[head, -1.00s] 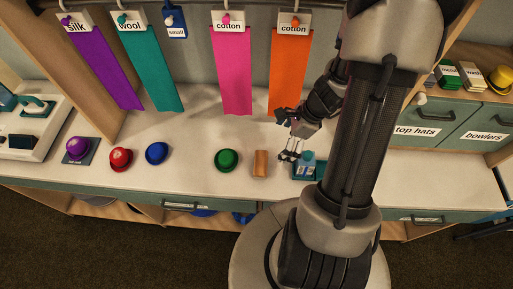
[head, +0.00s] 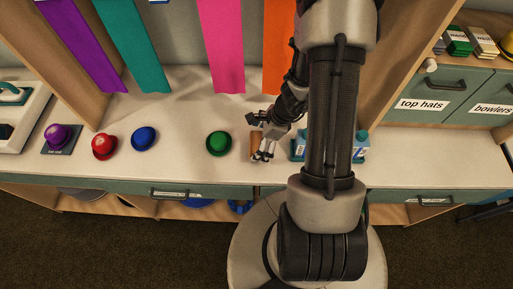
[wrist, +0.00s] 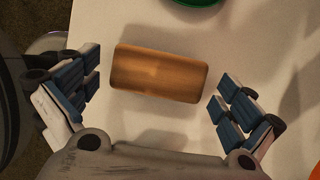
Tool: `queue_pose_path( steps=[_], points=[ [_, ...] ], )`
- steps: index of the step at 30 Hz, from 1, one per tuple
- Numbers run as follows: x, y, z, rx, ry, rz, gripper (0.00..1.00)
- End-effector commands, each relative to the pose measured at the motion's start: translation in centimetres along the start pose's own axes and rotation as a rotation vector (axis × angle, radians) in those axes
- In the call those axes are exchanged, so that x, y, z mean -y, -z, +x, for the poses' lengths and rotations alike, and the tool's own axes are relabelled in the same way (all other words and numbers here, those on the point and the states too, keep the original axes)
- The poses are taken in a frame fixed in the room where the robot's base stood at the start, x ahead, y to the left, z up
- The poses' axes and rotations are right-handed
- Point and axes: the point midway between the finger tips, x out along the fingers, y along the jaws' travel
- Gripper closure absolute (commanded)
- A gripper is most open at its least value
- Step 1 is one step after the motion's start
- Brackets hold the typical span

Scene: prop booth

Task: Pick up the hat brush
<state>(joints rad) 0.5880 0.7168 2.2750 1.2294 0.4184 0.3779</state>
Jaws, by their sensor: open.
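The hat brush (head: 254,144) shows as a plain wooden block on the white counter, right of the green hat. My gripper (head: 264,157) is over it and partly hides it in the head view. In the wrist view the brush (wrist: 158,73) lies crosswise between the spread fingers of my gripper (wrist: 158,98), a little beyond their tips. The fingers are open, and I see space between each one and the brush ends. Its underside is hidden.
The green hat (head: 218,143) is close on the left, with blue (head: 144,138), red (head: 104,146) and purple (head: 58,135) hats farther left. A teal holder (head: 298,146) with bottles stands right, partly behind my arm. Coloured cloth strips hang behind.

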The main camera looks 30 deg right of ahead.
Motion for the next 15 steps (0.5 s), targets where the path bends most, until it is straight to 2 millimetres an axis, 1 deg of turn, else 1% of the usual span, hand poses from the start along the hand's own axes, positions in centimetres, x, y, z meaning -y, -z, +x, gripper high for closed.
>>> queue_pose_path(
  steps=[1,4,11,12,15],
  points=[
    [-0.05,0.11,1.14,0.0,-0.002,-0.001,0.0],
    [0.01,0.08,1.85,0.0,0.0,0.0,0.0],
    [0.03,-0.01,1.86,-0.001,0.001,-0.001,0.0],
    [0.03,-0.01,1.85,-0.001,0.001,-0.001,0.01],
    [0.03,-0.01,1.85,0.0,0.001,-0.001,0.07]
  ],
)
